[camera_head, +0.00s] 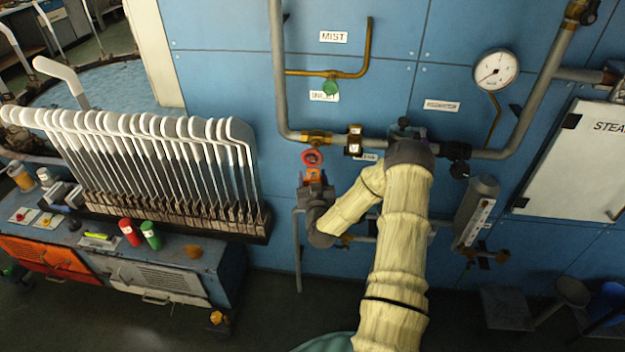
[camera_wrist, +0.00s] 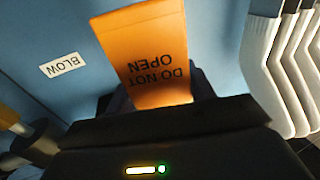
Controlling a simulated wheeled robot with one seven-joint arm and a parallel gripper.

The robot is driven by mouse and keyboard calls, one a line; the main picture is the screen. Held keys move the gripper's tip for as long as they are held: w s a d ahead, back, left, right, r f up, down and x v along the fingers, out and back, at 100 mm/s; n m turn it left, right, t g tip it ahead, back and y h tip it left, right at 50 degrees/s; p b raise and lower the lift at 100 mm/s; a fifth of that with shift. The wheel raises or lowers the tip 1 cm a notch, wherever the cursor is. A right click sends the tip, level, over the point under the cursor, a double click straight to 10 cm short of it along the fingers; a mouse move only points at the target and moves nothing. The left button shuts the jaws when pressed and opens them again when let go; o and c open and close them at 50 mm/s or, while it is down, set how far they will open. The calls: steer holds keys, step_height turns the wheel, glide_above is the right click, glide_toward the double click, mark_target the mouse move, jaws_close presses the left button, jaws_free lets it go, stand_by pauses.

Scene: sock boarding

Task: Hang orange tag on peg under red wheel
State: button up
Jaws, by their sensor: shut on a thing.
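The orange tag (camera_head: 314,174) is in my gripper (camera_head: 314,186), just below the red wheel (camera_head: 312,157) in the head view. In the wrist view, the tag (camera_wrist: 145,45) extends up from the jaws of my gripper (camera_wrist: 158,100), and its text "DO NOT OPEN" appears upside down. My gripper is shut on the tag's near end. The peg under the wheel cannot be made out; the tag and gripper cover that area. The red wheel does not show in the wrist view. Whether the tag touches the wall or a peg cannot be told.
A grey pipe (camera_head: 280,80) and brass fittings (camera_head: 316,137) are close to my gripper. A rack of white sock boards (camera_head: 150,130) stands left, and socks (camera_wrist: 275,80) edge the wrist view.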

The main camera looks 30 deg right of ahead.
stand_by(0.4)
steer(key=o, duration=1)
steer(key=shift+o, duration=0.2)
steer(key=shift+s, duration=0.1)
